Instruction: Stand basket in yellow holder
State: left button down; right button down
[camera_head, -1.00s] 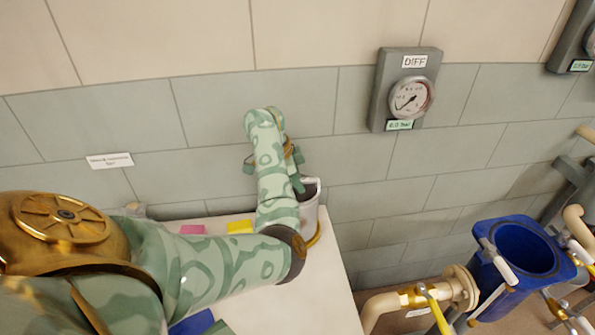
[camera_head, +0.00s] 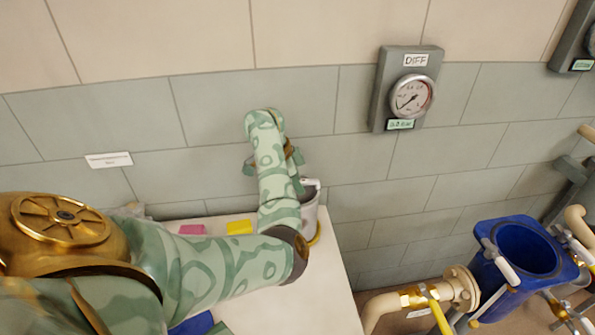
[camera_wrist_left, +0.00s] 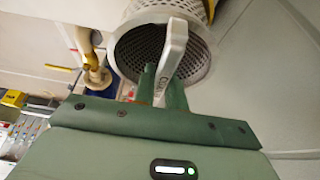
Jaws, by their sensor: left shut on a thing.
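The basket (camera_head: 308,214) is a pale perforated cylinder near the bench's right back corner, partly hidden by my left arm. In the left wrist view, the basket (camera_wrist_left: 205,65) shows its open mesh inside and a white handle (camera_wrist_left: 172,50). My left gripper (camera_wrist_left: 162,85) is shut on the handle at the basket's rim; in the head view my own arm mostly hides it. A yellow curved edge, seemingly the yellow holder (camera_head: 316,239), shows at the basket's lower end. I cannot tell whether the basket is inside it or beside it. My right gripper is not in view.
The pale bench top (camera_head: 325,295) is clear in front of the basket. Pink (camera_head: 192,229) and yellow (camera_head: 239,227) patches lie along its back. The tiled wall is close behind. Right of the bench are a flanged pipe (camera_head: 440,291) and a blue open vessel (camera_head: 528,258).

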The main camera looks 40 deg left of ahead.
pick_arm(q)
jog(key=c, duration=1)
grip_release()
jog(key=shift+o, duration=0.2)
jog(key=shift+r+p, duration=2.6)
jog(key=shift+r, duration=0.95)
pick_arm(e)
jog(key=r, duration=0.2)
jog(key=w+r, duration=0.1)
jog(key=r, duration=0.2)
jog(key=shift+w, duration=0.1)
pick_arm(q)
jog(key=p+v, duration=0.9)
jog(key=v, duration=0.7)
jog(key=shift+r+p, duration=0.2)
jog(key=shift+p, duration=0.2)
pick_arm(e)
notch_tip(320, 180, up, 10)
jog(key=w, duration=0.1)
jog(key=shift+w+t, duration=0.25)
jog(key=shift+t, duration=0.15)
